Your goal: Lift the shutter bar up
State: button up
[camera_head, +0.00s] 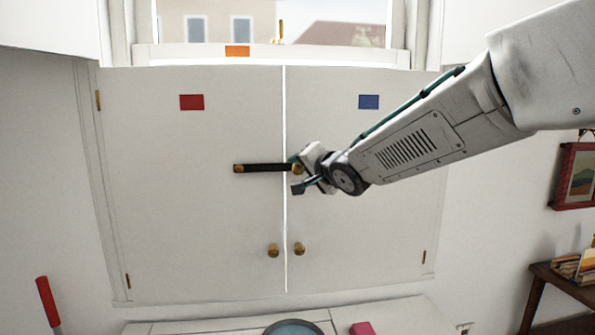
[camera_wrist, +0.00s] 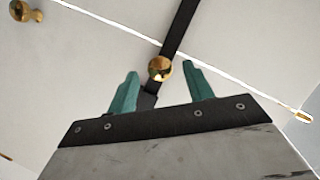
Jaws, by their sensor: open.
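The shutter bar (camera_head: 258,168) is a dark, level bar across the seam of two closed white shutters. It has a brass piece at its left end and a brass knob at its right end. My gripper (camera_head: 298,178) is at the bar's right end, in front of the right shutter. In the wrist view, the dark bar (camera_wrist: 181,32) runs down to the brass knob (camera_wrist: 159,68). My open gripper (camera_wrist: 162,84) has one green finger on each side of the bar's end, with gaps showing. The depth of the fingers around it is hard to tell.
The left shutter (camera_head: 180,200) has a red patch and the right shutter (camera_head: 380,230) a blue one. Two brass knobs (camera_head: 273,250) sit lower by the seam. An orange patch (camera_head: 237,51) marks the sill above. A red handle (camera_head: 48,302) stands lower left.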

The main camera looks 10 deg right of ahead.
aim_at(299, 170)
jog(key=shift+x, duration=1.85)
jog(key=shift+d, duration=0.1)
grip_shut()
